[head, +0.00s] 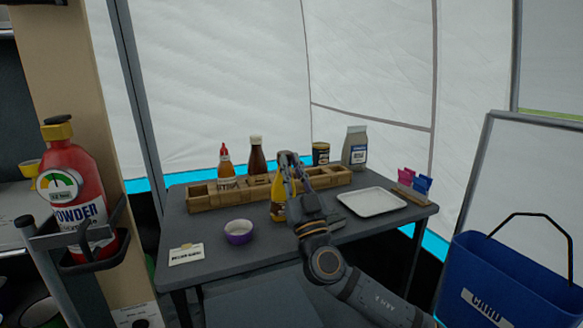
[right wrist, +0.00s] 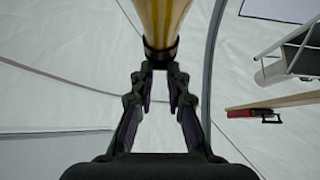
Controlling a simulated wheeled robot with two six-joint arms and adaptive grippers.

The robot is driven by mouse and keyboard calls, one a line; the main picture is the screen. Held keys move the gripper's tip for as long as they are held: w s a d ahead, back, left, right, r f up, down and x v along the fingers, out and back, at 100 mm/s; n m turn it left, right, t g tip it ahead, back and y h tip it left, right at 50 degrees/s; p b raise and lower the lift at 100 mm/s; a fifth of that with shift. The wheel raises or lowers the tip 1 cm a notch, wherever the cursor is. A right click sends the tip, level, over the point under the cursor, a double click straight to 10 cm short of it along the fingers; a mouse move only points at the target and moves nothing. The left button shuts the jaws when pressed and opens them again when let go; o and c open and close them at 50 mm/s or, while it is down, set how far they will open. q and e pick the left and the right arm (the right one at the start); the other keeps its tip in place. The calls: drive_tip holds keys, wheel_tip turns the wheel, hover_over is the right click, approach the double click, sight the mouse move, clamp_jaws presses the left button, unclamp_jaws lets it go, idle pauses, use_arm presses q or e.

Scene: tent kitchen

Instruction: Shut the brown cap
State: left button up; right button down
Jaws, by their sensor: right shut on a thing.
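A yellow bottle (head: 278,208) with a dark label stands upright at the middle of the grey table (head: 210,262), partly behind my right gripper. My right gripper (head: 287,160) is at the top of this bottle. In the right wrist view the fingertips (right wrist: 158,76) close around a dark brown cap (right wrist: 159,52) at the end of the yellow body. The cap itself is hidden in the head view, and I cannot tell whether it is fully closed. My left gripper is not in view.
A wooden rack (head: 203,198) runs along the back, with a red-capped sauce bottle (head: 225,168) and a brown bottle (head: 257,157). A purple bowl (head: 238,238) is left of my gripper. A white tray (head: 371,202) is on the right.

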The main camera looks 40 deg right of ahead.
idle(0.7)
drive_tip(key=c, duration=0.9)
unclamp_jaws()
drive_tip(key=shift+h, duration=0.3)
drive_tip(key=v, duration=1.2)
drive_tip(key=shift+s+r, duration=0.1)
drive_tip(key=shift+s, duration=0.05)
